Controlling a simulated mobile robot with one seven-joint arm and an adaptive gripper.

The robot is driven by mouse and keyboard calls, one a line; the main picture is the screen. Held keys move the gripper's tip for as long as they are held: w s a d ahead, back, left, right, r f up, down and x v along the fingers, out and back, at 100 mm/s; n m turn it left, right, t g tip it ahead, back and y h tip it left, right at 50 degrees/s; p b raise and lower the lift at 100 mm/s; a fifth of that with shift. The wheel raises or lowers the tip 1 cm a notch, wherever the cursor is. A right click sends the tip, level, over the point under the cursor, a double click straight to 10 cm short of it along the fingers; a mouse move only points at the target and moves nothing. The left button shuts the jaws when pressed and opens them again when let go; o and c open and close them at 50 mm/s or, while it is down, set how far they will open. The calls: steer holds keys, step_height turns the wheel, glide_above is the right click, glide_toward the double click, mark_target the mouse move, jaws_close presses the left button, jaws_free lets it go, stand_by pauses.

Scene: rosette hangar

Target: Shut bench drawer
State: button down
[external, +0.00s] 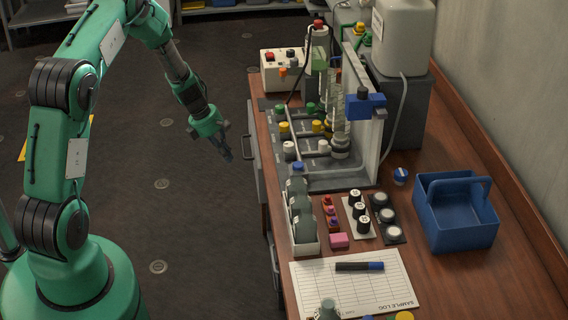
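The wooden bench (465,278) runs along the right, its drawer side facing my arm. A grey drawer front (261,186) with a bar handle (250,150) shows below the bench's left edge. I cannot tell how far this drawer stands out. A second handle (274,262) shows lower, nearer the camera. My gripper (227,156) points down in free space just left of the upper handle, seemingly apart from it. Its dark fingertips look close together, but their gap is unclear. No object shows in it. The inside of any drawer is hidden.
On the bench stand a valve rig (332,182), a white container (402,38), a blue caddy (455,228), a white tray of grey-green bottles (306,248) and a sample log sheet (350,290).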

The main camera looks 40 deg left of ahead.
steer(key=shift+s+a+r, duration=0.15)
steer(key=shift+r, duration=0.3)
step_height(320, 180, down, 9)
steer(key=s+t+h+b, duration=0.1)
steer(key=s+h+b, duration=0.1)
steer(key=h, duration=0.4)
steer(key=w+a+f+t+h+b, duration=0.1)
steer(key=a+f+t+h+b, duration=0.1)
steer(key=a+t, duration=0.6)
steer(key=shift+a+t+h+b, duration=0.3)
steer(key=shift+a+h, duration=0.1)
steer(key=shift+h, duration=0.4)
steer(key=shift+d+f, duration=0.1)
steer(key=shift+f, duration=0.05)
steer(key=b+x, duration=0.2)
steer(key=x, duration=1.2)
